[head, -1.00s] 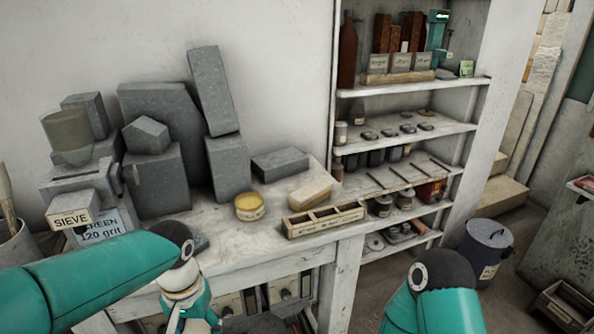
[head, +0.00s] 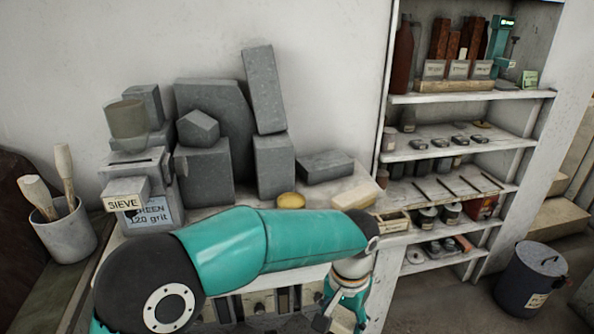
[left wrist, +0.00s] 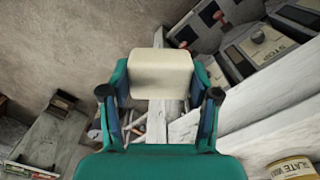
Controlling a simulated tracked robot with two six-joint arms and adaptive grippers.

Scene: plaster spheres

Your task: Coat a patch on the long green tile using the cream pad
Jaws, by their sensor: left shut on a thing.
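In the left wrist view my left gripper (left wrist: 160,95) is shut on the cream pad (left wrist: 160,70), a pale block with rounded corners held between its two teal fingers. In the head view the same gripper (head: 347,308) is low in front of the workbench's front edge, pointing down. I cannot make out the long green tile in either view; my left arm hides much of the bench front. My right gripper is out of view.
Shelves (head: 455,150) stand to the right. A lidded bucket (head: 530,280) is on the floor.

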